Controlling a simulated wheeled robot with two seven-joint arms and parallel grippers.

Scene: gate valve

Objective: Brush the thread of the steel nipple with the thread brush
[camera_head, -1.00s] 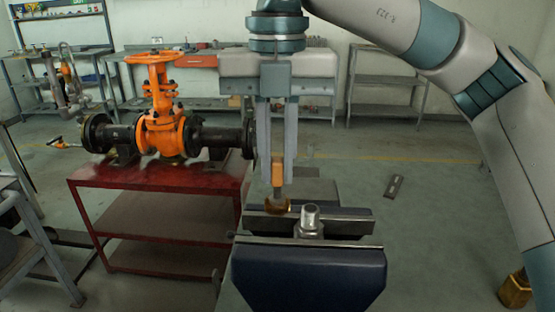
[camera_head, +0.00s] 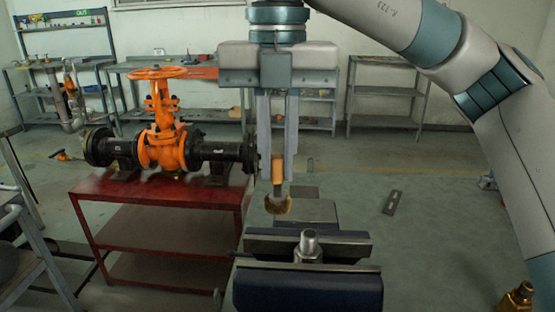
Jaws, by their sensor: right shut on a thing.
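My right gripper (camera_head: 278,180) points down and is shut on the thread brush (camera_head: 278,206), which has an orange handle and a round brass-coloured bristle head. The bristle head hangs below the fingers. The steel nipple (camera_head: 309,243) stands upright in the vise (camera_head: 308,290), between its jaws, with its top end uncovered. The brush is up and to the left of the nipple in the picture, and the two are apart. The nipple's lower part is hidden by the front jaw. My left gripper is not in view.
A red table (camera_head: 150,197) at left carries an orange gate valve (camera_head: 165,140) with black flanged pipes. A brass-coloured part (camera_head: 517,298) shows at the lower right edge. A flat slotted plate (camera_head: 393,202) lies on the floor at right. Grey shelves (camera_head: 385,92) stand at the back wall.

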